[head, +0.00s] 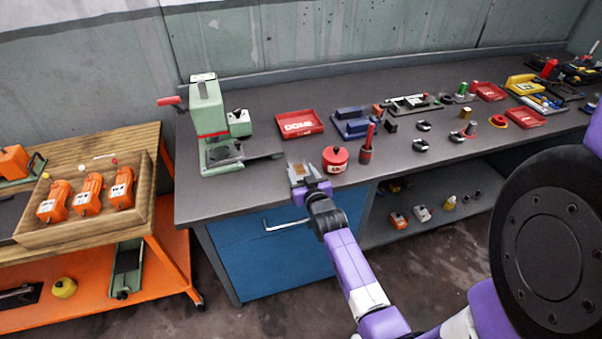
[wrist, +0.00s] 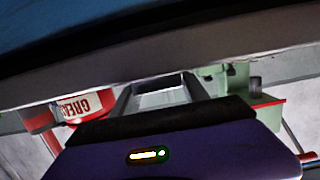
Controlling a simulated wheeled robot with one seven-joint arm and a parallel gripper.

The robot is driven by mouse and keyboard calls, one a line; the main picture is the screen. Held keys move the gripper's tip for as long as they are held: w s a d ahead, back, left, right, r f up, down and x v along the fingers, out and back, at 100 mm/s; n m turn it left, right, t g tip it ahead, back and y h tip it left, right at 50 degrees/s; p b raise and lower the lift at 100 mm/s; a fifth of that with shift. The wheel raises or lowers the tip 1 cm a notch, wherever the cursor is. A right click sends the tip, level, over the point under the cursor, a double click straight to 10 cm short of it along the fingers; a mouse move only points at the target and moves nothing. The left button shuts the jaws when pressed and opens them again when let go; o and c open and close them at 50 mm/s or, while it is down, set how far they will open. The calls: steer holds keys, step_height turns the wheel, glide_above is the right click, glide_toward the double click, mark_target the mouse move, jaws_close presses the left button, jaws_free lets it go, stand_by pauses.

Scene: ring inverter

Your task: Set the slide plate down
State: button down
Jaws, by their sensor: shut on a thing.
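My gripper (head: 303,172) is at the front edge of the grey workbench, left of the red grease can. It is shut on a small flat piece, the slide plate (head: 300,171), most of which the fingers hide. In the wrist view, a pale strip of the plate (wrist: 161,98) shows between the two grey fingers, close to the bench edge. I cannot tell whether the plate touches the bench top. The green press (head: 212,128) stands on the bench to the left of my gripper, with a dark flat bar (head: 264,156) at its base.
The red grease can (head: 335,159) stands close right of my gripper, with a red-handled tool (head: 367,148) beyond it. A red tray (head: 299,123) lies behind. Bench top (head: 255,186) left of my gripper is bare. An orange cart (head: 170,240) stands at left.

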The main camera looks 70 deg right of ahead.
steer(key=shift+f, duration=0.15)
steer(key=c, duration=0.6)
jaws_free()
